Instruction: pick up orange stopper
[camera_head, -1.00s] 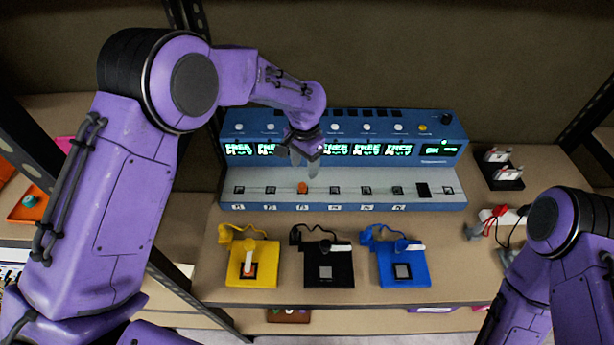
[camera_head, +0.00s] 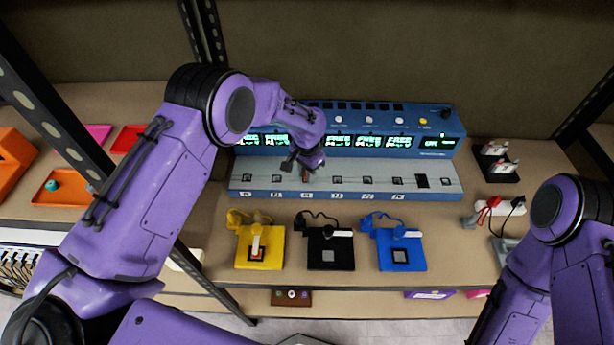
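The orange stopper (camera_head: 306,177) is mostly hidden by my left gripper; only a small brownish-orange patch shows at the third slot from the left on the blue freeze dryer's grey ledge (camera_head: 440,187). My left gripper (camera_head: 297,168) comes down over this slot, its dark fingers apart on either side of the spot. Whether the fingers touch the stopper cannot be seen. My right arm shows at the right edge, but its gripper is out of view.
Yellow (camera_head: 273,258), black (camera_head: 345,262) and blue (camera_head: 415,264) devices with cables stand in front of the dryer. A black holder (camera_head: 508,180) and a white power strip (camera_head: 503,209) lie to the right. A dark shelf post stands at left.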

